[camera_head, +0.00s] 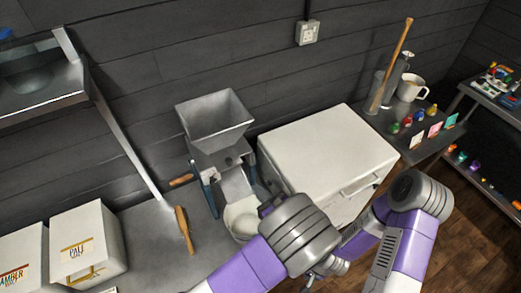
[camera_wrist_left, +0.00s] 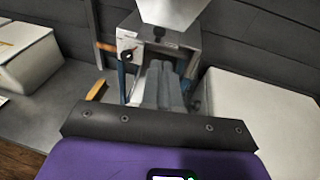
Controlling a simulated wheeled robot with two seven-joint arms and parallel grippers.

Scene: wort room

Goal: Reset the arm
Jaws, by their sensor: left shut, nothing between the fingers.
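My left arm comes in from the bottom with a purple link and a grey banded joint. My left gripper (camera_head: 268,206) is a small dark shape just beyond that joint, beside the white pail at the mill. In the left wrist view its grey fingers (camera_wrist_left: 165,84) lie together, shut and empty, pointing toward the mill. My right arm bends in from the lower right. Its end, near the bottom centre in front of the white chest, is too small and cut off to show the jaw.
A grain mill (camera_head: 214,125) with a metal hopper stands on the counter, the white pail (camera_head: 240,216) below it. A white chest (camera_head: 325,150) is to the right. A wooden-handled tool (camera_head: 185,228) lies left of the mill. White malt bins (camera_head: 88,240) stand at the left.

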